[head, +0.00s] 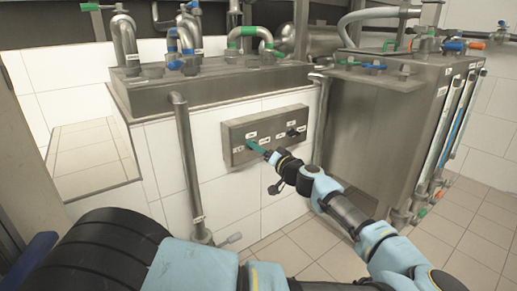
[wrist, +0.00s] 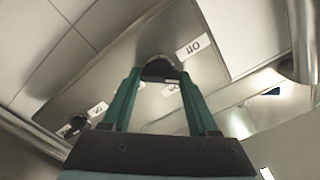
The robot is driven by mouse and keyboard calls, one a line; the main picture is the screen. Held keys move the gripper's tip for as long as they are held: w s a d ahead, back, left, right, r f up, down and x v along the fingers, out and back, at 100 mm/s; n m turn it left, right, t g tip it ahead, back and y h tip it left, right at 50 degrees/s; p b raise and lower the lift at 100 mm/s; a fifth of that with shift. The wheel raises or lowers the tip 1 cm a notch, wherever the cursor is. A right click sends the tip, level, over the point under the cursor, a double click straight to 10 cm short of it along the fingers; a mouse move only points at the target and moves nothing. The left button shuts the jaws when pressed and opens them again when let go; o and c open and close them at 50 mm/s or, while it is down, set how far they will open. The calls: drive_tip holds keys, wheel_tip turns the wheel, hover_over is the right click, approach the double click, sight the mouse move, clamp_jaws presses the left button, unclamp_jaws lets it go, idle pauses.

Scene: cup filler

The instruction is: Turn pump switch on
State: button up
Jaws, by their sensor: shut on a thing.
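A grey metal switch panel (head: 270,121) is fixed to the white tiled wall in the head view. It also shows in the wrist view (wrist: 115,75), where it runs diagonally. My gripper (head: 250,143) is at the panel's left part. In the wrist view my gripper (wrist: 160,77) has its two green fingers shut on a dark round switch knob (wrist: 160,66), one finger on each side. The fingers hide part of this knob, and in the head view it is covered. A second dark knob (head: 297,132) sits at the panel's right; it also shows in the wrist view (wrist: 73,126).
A vertical metal pipe (head: 187,160) stands left of the panel. A large steel tank (head: 365,130) with valves and side tubes stands to the right. Pipes with coloured valves (head: 190,50) rise above the ledge. Tiled floor (head: 465,225) is open at the lower right.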

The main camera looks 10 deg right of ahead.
drive_tip(key=shift+d+f+m+p, duration=0.1)
drive_tip(key=shift+m+p, duration=2.15)
drive_tip(key=shift+m, duration=2.65)
drive_tip(key=o, duration=1.4)
drive_tip(key=v, duration=1)
drive_tip(key=shift+s+d+p, duration=0.15)
drive_tip(key=shift+s+p, duration=0.15)
